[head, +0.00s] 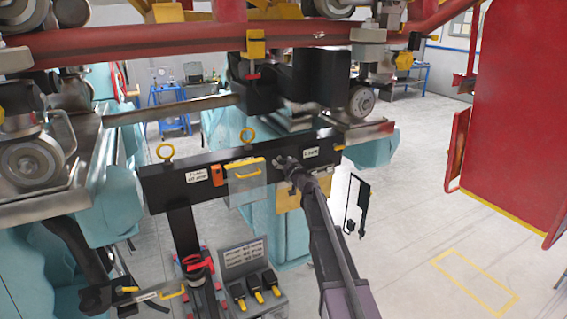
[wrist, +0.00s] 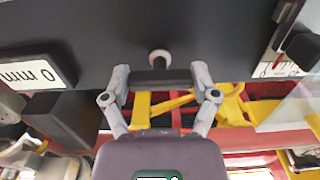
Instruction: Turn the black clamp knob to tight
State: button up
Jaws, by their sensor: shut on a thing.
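The black clamp knob (wrist: 160,78) shows in the wrist view as a dark bar in front of a short round metal stem, against the face of the black beam. My gripper (wrist: 160,76) has one finger at each end of the knob and is shut on it. In the head view, my gripper (head: 284,164) reaches up from below to the right half of the black beam (head: 228,158). It hides the knob there. Neither view shows clearly how tight the knob is.
The beam carries a white label (head: 311,152), an orange block (head: 216,174) and a clear panel with a yellow handle (head: 246,163). Below stands a box with yellow-tipped black levers (head: 254,284). A red panel (head: 515,110) is at right.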

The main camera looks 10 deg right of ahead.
jog(key=o, duration=1)
jog(key=shift+s, duration=0.1)
jog(key=v, duration=1.1)
jog(key=shift+s, duration=0.35)
jog(key=shift+d, duration=0.15)
